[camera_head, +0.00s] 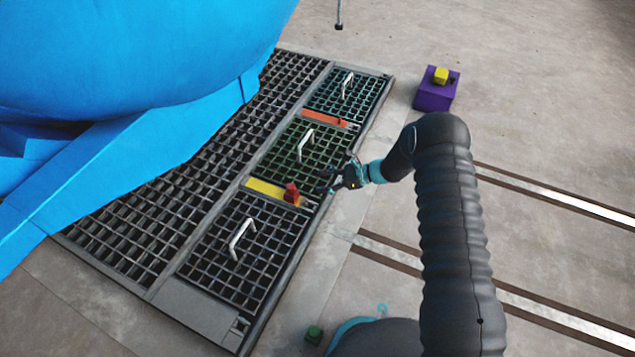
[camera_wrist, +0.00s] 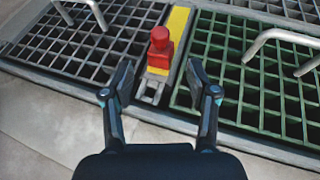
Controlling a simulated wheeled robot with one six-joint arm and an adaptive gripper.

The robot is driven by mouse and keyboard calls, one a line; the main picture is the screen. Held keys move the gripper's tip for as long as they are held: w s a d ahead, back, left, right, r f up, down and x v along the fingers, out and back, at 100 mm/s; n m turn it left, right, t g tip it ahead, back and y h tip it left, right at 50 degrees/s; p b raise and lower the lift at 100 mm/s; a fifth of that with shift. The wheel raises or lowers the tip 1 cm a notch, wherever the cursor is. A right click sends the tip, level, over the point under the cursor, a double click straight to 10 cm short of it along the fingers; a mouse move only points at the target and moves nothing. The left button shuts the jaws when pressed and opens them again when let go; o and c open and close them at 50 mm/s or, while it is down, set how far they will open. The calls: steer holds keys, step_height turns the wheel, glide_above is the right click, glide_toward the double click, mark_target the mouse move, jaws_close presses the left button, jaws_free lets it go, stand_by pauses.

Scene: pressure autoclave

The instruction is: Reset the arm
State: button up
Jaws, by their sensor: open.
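My gripper (camera_head: 338,180) is at the end of my dark, ribbed arm, over the right edge of the grated floor section. In the wrist view my gripper (camera_wrist: 156,85) has its two fingers spread apart, with nothing between them. A red knob-like part (camera_head: 292,193) stands on a yellow strip (camera_head: 262,188) between two grates. In the wrist view the red part (camera_wrist: 160,47) is just beyond the fingertips and apart from them.
Grate panels with metal handles (camera_head: 241,238) lie left of my gripper. An orange strip (camera_head: 322,118) is farther back. A large blue body (camera_head: 130,60) fills the upper left. A purple box with a yellow top (camera_head: 436,92) stands on open concrete.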

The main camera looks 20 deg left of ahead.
stand_by(0.6)
steer(key=s+d+f+n+g+h, duration=0.1)
steer(key=s+d+n+g+h, duration=0.2)
steer(key=s+d+n+h, duration=0.45)
steer(key=s+d+r+n+t+h+p, duration=0.2)
steer(key=s+d+r, duration=0.5)
steer(key=r, duration=1)
steer(key=s+d+r+n+t+h+p, duration=0.1)
steer(key=s+d+r+n+t+p, duration=0.2)
steer(key=d+r, duration=1)
steer(key=s+d+r+n+t+h+p, duration=0.2)
steer(key=s+d+r+t+p, duration=0.3)
steer(key=r, duration=1.8)
steer(key=s+d+t, duration=0.1)
steer(key=s+d, duration=0.4)
steer(key=s, duration=0.3)
steer(key=shift+n+t+h+p, duration=0.35)
steer(key=shift+t, duration=0.05)
